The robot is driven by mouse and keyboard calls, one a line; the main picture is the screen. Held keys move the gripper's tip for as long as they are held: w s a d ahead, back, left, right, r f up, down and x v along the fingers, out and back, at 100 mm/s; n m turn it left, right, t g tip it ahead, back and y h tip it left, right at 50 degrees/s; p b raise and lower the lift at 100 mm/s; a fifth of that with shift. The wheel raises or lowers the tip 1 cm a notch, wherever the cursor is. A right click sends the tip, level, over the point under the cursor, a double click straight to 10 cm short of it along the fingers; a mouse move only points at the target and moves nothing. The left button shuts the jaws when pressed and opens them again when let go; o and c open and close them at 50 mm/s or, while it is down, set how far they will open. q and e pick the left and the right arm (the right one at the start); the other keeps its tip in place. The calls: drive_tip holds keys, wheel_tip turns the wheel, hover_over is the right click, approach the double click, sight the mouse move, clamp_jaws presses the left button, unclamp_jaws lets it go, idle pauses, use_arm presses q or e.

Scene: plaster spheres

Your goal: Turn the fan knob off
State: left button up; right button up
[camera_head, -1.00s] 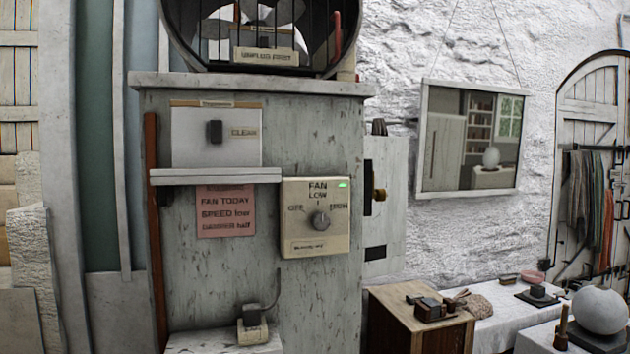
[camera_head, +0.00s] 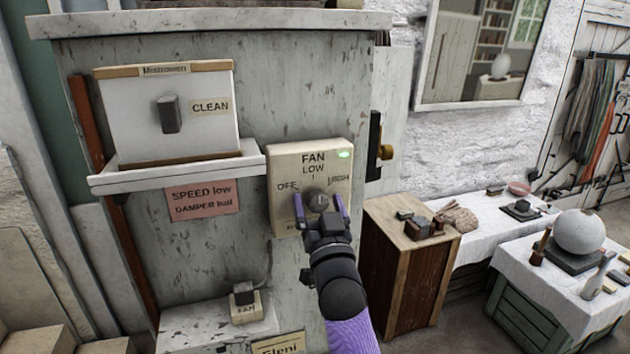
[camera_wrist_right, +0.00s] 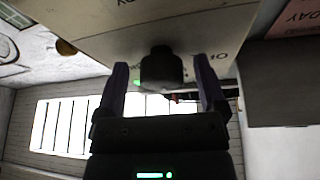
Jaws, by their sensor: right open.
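The fan control plate (camera_head: 335,160) is a cream panel on the grey cabinet, marked FAN, OFF, LOW and HIGH, with a lit green light at its upper right. Its dark round knob (camera_head: 318,201) sits at the middle of the plate. My right gripper (camera_head: 321,205) is open, with one purple finger on each side of the knob. In the right wrist view the knob (camera_wrist_right: 161,70) stands between the two fingertips, with a gap on both sides. The knob's pointer is hard to make out now. My left gripper is not in view.
A shelf (camera_head: 180,168) left of the plate holds a white board marked CLEAN with a dark switch. A pink note (camera_head: 202,198) hangs below it. A wooden cabinet (camera_head: 400,270) and a cloth-covered table with a white sphere (camera_head: 579,232) stand at the right.

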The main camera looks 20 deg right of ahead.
drive_tip(key=shift+w+r, duration=0.25)
drive_tip(key=shift+s, duration=0.2)
drive_tip(key=shift+a, duration=0.1)
drive_tip(key=shift+c, duration=1)
clamp_jaws()
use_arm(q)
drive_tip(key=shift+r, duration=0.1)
use_arm(e)
drive_tip(key=shift+n, duration=0.4)
drive_tip(key=n+y+p, duration=0.1)
drive_tip(key=n+y, duration=0.1)
drive_tip(key=n, duration=0.2)
drive_tip(key=n+y, duration=0.2)
drive_tip(key=n, duration=0.2)
drive_tip(key=shift+y+p, duration=0.35)
drive_tip(key=shift+y, duration=0.05)
use_arm(q)
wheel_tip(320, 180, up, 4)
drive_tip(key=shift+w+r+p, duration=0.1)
drive_tip(key=shift+p, duration=1.1)
use_arm(e)
drive_tip(key=n+g+y, duration=0.1)
drive_tip(key=n+y, duration=0.1)
drive_tip(key=n, duration=0.2)
drive_tip(key=n+g+y, duration=0.1)
drive_tip(key=n, duration=0.3)
drive_tip(key=shift+f+y, duration=0.1)
drive_tip(key=shift+y, duration=0.3)
drive_tip(key=shift+n+g, duration=0.3)
drive_tip(key=shift+n, duration=0.1)
